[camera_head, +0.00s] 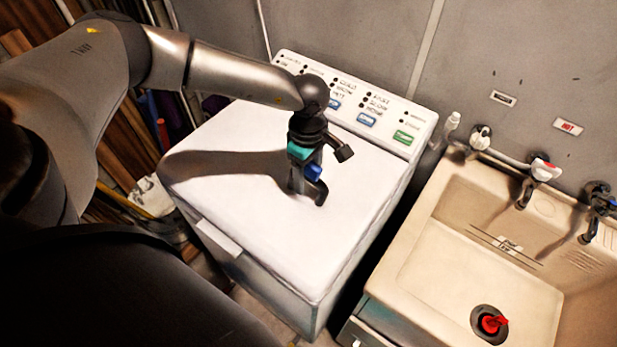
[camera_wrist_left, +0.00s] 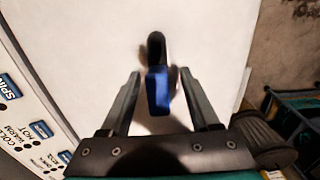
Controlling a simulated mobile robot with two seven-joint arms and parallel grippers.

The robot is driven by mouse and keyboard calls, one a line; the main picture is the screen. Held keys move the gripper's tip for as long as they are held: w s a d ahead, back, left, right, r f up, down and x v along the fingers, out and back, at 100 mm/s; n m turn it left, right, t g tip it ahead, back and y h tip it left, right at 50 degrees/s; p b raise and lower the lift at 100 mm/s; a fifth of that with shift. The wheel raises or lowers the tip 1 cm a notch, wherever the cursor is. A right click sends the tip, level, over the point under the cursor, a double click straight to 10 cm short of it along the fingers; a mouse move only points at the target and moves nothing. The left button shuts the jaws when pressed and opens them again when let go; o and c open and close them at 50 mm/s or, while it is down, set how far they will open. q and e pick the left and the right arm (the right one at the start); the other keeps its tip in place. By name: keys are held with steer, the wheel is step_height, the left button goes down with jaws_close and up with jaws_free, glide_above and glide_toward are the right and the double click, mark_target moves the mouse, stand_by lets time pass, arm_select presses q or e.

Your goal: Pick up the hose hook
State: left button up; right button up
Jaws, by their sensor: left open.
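The hose hook (camera_wrist_left: 158,90) is a small blue and black piece on the white lid of the washing machine. In the left wrist view it lies between the two fingers of my left gripper (camera_wrist_left: 160,74), with a visible gap on each side. In the head view my left gripper (camera_head: 305,183) points down over the lid, and the hook's blue part (camera_head: 314,172) shows beside its fingers. The fingers are apart and not closed on the hook. The gripper partly hides the hook in the head view. My right gripper is not in view.
The white washing machine (camera_head: 240,220) has a raised control panel (camera_head: 365,105) behind the lid. A beige sink (camera_head: 440,265) with taps stands to the right, a red piece (camera_head: 493,323) at its drain. The lid around the hook is clear.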

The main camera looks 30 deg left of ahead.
arm_select(q)
jaws_close()
stand_by(0.4)
